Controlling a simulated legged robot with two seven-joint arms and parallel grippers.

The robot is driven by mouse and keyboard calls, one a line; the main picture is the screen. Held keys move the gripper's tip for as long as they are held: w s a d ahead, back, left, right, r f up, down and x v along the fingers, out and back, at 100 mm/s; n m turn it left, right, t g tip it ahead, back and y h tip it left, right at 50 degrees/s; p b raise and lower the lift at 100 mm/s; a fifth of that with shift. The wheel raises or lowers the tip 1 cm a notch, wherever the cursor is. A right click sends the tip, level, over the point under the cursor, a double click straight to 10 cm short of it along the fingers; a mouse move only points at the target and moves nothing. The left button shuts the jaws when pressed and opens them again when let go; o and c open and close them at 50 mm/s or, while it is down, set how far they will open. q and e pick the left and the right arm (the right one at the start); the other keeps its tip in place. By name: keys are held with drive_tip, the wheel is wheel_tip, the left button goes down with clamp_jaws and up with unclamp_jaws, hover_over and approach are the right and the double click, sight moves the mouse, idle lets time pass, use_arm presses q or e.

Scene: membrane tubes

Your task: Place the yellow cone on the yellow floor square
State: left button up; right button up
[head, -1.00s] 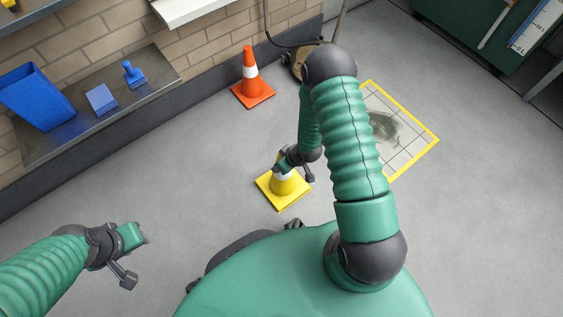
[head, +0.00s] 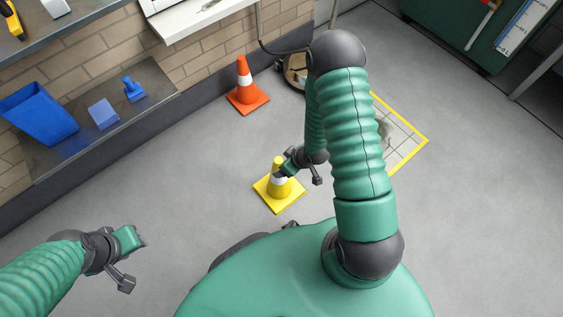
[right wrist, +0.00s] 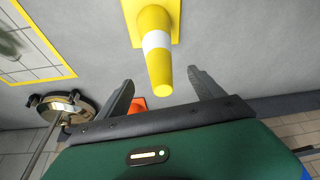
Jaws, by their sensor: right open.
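The yellow cone (head: 272,190) stands upright on the grey floor, with a white band and a square yellow base. My right gripper (head: 285,168) is open beside its upper part, on the right. In the right wrist view, the cone (right wrist: 155,20) points its tip toward the gap between the open fingers (right wrist: 160,76); I cannot tell whether they touch it. The yellow floor square (head: 412,150) is a yellow outline around a gridded, stained patch, partly hidden by my right arm. Its corner also shows in the right wrist view (right wrist: 45,75). My left gripper (head: 135,238) hangs at the lower left, away from the cone; its jaws are unclear.
An orange cone (head: 246,92) stands near the brick wall. A round dark-and-tan thing with a pole (head: 294,72) is beside it. A shelf (head: 70,150) with a blue bin (head: 38,112) is at left. A green cabinet (head: 450,35) is at upper right. Open floor surrounds the yellow cone.

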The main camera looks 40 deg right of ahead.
wheel_tip(320, 180, up, 13)
drive_tip(key=a+m+h, duration=0.1)
use_arm(q)
drive_tip(key=shift+r, duration=0.5)
use_arm(e)
drive_tip(key=s+a+r+m+g, duration=0.1)
drive_tip(key=s+a+r, duration=0.4)
drive_tip(key=r, duration=0.5)
drive_tip(key=shift+s+a+r+m+g, duration=0.2)
drive_tip(key=shift+s+a+m+g, duration=0.25)
drive_tip(key=shift+a, duration=0.8)
drive_tip(key=shift+w, duration=0.1)
